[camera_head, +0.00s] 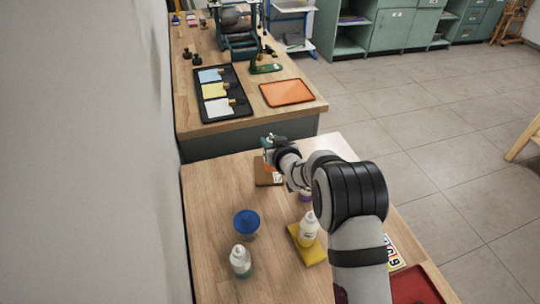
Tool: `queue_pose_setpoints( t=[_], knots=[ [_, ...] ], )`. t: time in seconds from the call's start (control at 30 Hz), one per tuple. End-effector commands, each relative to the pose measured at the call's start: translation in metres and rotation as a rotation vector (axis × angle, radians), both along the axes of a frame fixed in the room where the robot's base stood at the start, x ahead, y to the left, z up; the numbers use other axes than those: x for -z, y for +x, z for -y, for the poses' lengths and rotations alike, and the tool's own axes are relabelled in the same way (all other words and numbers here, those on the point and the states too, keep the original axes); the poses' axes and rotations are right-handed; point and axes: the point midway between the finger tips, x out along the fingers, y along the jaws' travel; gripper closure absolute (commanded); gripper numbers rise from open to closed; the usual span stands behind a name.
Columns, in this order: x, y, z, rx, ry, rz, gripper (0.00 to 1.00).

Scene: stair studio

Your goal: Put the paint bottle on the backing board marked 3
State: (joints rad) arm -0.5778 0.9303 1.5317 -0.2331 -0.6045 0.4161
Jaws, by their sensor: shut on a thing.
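My gripper (274,141) is at the far edge of the near bench, above a brown board (263,180). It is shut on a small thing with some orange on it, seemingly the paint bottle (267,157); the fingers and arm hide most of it. A yellow board (308,256) lies nearer, with a white-topped bottle (308,231) standing on it. Another white-topped bottle (240,262) and a blue-lidded jar (246,222) stand to the left. A purple thing (305,196) is partly behind my arm. I cannot read a 3 on any board.
A red tray (415,287) and a card with coloured digits (393,257) lie at the right of the near bench. The far bench holds a black tray (211,111) with coloured cards and an orange tray (287,92).

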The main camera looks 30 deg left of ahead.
Motion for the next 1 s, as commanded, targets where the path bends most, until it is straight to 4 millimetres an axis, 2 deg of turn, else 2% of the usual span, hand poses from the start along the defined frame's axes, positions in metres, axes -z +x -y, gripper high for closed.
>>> queue_pose_setpoints(
  t=[0.2, 0.53, 0.57, 0.7, 1.0],
  knots=[
    [0.037, 0.0, 0.0, -0.001, -0.001, 0.0, 1.0],
    [0.042, 0.0, 0.0, -0.001, 0.0, 0.001, 1.0],
    [0.042, 0.0, 0.0, -0.001, 0.0, 0.001, 0.61],
    [0.041, 0.0, 0.0, -0.001, 0.0, 0.001, 0.37],
    [0.039, 0.0, 0.0, -0.001, 0.001, 0.002, 0.37]
  ],
)
